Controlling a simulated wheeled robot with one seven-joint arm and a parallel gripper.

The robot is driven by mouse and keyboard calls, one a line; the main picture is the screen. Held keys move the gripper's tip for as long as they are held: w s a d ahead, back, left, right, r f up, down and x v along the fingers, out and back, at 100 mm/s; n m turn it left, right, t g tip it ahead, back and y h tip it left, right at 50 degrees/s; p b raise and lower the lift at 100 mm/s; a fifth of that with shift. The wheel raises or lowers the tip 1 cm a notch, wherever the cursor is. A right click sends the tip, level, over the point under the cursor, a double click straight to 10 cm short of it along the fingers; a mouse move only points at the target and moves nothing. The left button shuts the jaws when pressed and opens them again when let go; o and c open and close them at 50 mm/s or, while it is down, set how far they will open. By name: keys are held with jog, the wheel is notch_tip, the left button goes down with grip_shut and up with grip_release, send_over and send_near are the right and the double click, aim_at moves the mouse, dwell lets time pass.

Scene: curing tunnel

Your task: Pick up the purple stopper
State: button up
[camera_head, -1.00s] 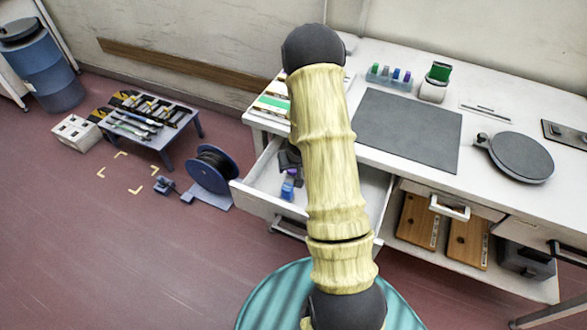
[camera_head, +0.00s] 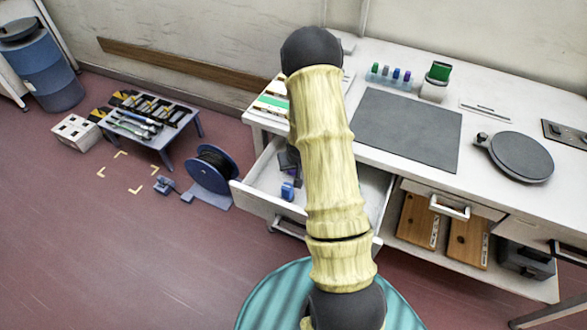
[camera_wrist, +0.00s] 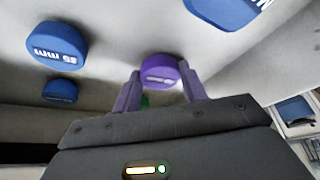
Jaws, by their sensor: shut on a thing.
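The purple stopper (camera_wrist: 158,70) is a round cap with pale lettering, seen in the wrist view between the two purple fingers of my gripper (camera_wrist: 161,80). My gripper is shut on it, one finger at each side. In the head view my gripper (camera_head: 290,163) is over the open drawer (camera_head: 258,192), partly hidden behind my arm. The stopper is mostly hidden there. A blue stopper (camera_head: 287,191) lies in the drawer just in front of the gripper.
In the wrist view, blue stoppers (camera_wrist: 57,45) lie at the left and another (camera_wrist: 225,12) at the upper right. The drawer's walls surround the gripper. A dark mat (camera_head: 408,128) lies on the bench above.

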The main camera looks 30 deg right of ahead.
notch_tip(320, 180, up, 8)
jog(key=shift+f, duration=0.25)
jog(key=s+d, duration=0.2)
jog(key=s, duration=0.6)
jog(key=s+d+b, duration=0.1)
jog(key=s+d, duration=0.2)
jog(key=s, duration=0.6)
jog(key=shift+d+f, duration=0.2)
jog(key=shift+f, duration=0.05)
notch_tip(320, 180, up, 7)
jog(key=p, duration=0.6)
jog(key=w+a+f+n+b, duration=0.1)
jog(key=w+a+f+b, duration=0.1)
jog(key=w+a+f, duration=0.1)
jog(key=w+a+f+b, duration=0.2)
jog(key=w+a+f, duration=0.1)
jog(key=w+a, duration=0.3)
jog(key=w+a+f+n+y+b, duration=0.1)
jog(key=w+a+f+b, duration=0.1)
jog(key=w+a, duration=0.3)
jog(key=shift+w+f+n+b, duration=0.3)
jog(key=shift+w+f, duration=0.35)
jog(key=shift+f, duration=0.2)
jog(key=shift+d, duration=0.1)
